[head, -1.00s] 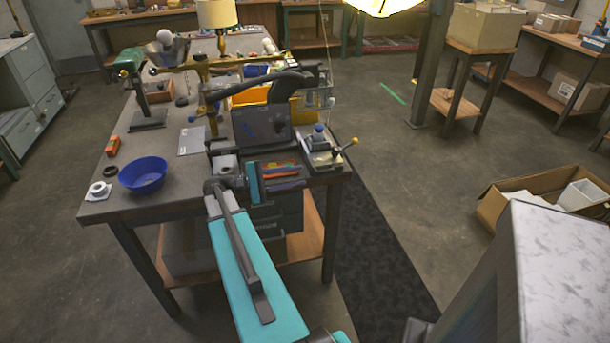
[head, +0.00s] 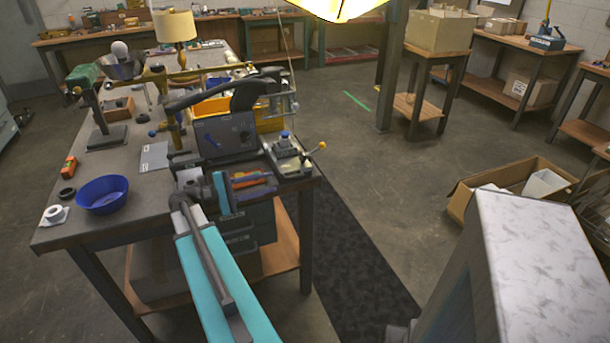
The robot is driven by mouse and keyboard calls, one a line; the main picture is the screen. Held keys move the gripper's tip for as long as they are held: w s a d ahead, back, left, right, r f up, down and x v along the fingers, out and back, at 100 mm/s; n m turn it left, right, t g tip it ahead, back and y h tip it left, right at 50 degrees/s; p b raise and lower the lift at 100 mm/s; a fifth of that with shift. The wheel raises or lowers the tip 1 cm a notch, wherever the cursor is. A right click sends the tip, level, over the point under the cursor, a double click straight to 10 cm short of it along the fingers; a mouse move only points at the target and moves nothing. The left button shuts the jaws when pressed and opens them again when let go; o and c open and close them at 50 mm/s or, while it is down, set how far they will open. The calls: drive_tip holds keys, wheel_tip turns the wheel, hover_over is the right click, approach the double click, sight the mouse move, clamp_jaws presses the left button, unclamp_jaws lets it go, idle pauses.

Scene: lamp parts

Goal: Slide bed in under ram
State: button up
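A small pale metal fixture (head: 291,160) sits at the bench's right front corner, with a blue-topped post and a yellow-knobbed handle (head: 322,146) pointing right. A brass column with a long horizontal arm (head: 172,108) stands further left on the bench. I cannot tell for certain which parts are the bed and the ram. My teal arm reaches up from the bottom edge to the bench front. My gripper (head: 207,193), dark with a teal part, is at the front edge, left of the pale fixture. Its fingers are too small and overlapped to read.
A dark upright panel (head: 225,136) stands behind my gripper, with a yellow bin (head: 212,105) beyond. An open cardboard box (head: 464,198) is on the floor at right.

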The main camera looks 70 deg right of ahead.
sight(299, 176)
drive_tip(key=p+x, duration=0.2)
drive_tip(key=x, duration=1.1)
drive_tip(key=shift+s, duration=0.2)
drive_tip(key=shift+f, duration=0.1)
clamp_jaws()
